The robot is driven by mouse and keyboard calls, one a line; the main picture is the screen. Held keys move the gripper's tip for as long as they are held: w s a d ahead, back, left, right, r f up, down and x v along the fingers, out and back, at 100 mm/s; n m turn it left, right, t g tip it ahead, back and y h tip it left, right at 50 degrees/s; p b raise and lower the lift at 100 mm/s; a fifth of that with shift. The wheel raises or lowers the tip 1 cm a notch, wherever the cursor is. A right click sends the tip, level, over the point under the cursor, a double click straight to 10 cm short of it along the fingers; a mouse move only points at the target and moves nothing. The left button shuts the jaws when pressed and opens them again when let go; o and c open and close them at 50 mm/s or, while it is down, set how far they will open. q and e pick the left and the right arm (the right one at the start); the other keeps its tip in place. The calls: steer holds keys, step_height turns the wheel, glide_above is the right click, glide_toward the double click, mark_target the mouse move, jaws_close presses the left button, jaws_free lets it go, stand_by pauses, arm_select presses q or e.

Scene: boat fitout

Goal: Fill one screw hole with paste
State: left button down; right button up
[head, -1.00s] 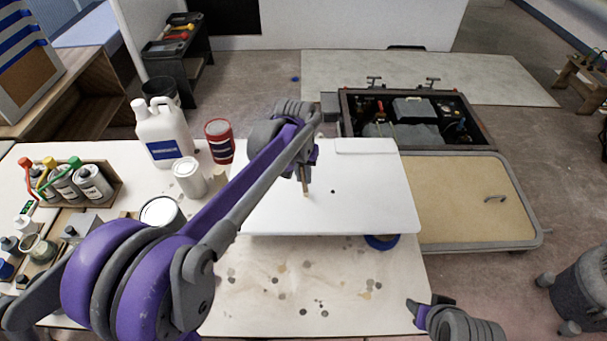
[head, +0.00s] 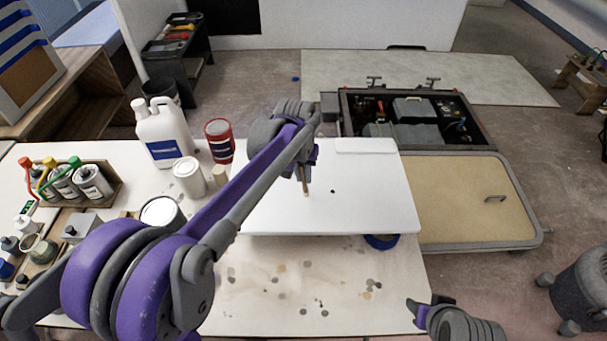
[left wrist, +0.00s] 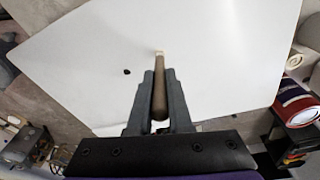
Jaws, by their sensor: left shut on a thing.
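A white panel (head: 365,195) lies on the workbench and carries one dark screw hole (head: 333,191). The hole (left wrist: 127,71) also shows in the left wrist view, left of the stick's tip. My left gripper (head: 305,172) is over the panel and shut on a thin brown stick (left wrist: 160,85) with a pale tip. The stick points down at the panel, a little left of the hole in the head view; I cannot tell whether its tip touches the surface. My right gripper (head: 425,312) is at the bench's front right, apart from the panel; its jaws are unclear.
A white jug (head: 163,130), a red can (head: 219,140), a white tub (head: 188,177) and an open tin (head: 161,212) stand left of the panel. A rack of bottles (head: 80,180) is farther left. A blue tape roll (head: 381,242) sits under the panel's front edge.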

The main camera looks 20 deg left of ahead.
arm_select(q)
steer(key=shift+w+r+p, duration=0.1)
steer(key=shift+r+p, duration=1.45)
steer(key=shift+r, duration=1.9)
arm_select(e)
steer(key=r, duration=0.1)
steer(key=w+r, duration=0.1)
steer(key=r, duration=0.1)
steer(key=w+r, duration=0.1)
steer(key=shift+r, duration=0.35)
steer(key=shift+t, duration=0.3)
